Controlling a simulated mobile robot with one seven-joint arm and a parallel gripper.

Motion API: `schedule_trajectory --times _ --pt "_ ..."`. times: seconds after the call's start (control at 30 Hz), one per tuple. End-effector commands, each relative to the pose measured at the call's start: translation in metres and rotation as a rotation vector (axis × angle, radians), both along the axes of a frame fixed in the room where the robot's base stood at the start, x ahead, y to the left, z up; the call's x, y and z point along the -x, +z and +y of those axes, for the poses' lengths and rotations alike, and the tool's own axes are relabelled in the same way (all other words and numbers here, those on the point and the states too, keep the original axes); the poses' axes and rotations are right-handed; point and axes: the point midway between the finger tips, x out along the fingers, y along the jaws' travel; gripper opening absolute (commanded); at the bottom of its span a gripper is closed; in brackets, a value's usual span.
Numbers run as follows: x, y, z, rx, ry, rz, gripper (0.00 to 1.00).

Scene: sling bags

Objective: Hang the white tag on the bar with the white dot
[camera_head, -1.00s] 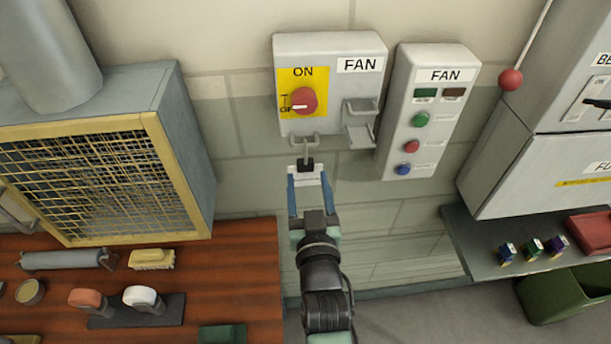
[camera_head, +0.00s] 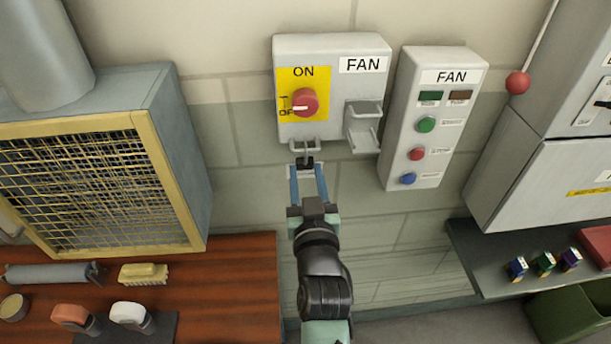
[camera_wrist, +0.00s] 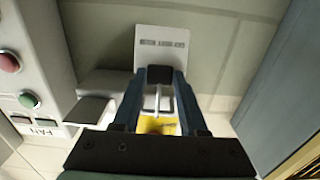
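My gripper (camera_head: 305,166) is below the FAN switch box (camera_head: 345,75). Its blue fingers are shut on a small black block (camera_wrist: 160,74). The white tag (camera_wrist: 162,48), with dark print, hangs from this block. In the head view, the fingers mostly cover the tag. A thin pale loop (camera_wrist: 158,101) rises from the block toward the small grey bracket (camera_head: 297,146) under the box's left side. I cannot tell whether the loop is around or only beside that bracket's bar. A larger grey bracket (camera_head: 363,130) is at the box's lower right. No white dot is discernible on either.
A FAN button panel (camera_head: 432,120) is on the wall to the right. A mesh-fronted duct (camera_head: 155,185) stands left, above a wooden bench (camera_head: 235,285). A red ball (camera_head: 517,83) hangs on a cord at right. The wall below my gripper is clear.

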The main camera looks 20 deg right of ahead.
Motion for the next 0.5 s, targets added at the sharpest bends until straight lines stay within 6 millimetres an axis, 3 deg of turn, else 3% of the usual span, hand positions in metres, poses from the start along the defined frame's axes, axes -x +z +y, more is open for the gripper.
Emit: schedule_trajectory --times 0.03,0.1,0.13,0.5 --pt "0.0001 -0.0003 0.0001 0.0 0.0 0.0 0.14" --pt "0.0001 -0.0003 0.0001 0.0 0.0 0.0 0.01" --pt "0.0001 -0.0003 0.0001 0.0 0.0 0.0 0.0" --pt "0.0002 0.0005 0.0002 0.0 0.0 0.0 0.0"
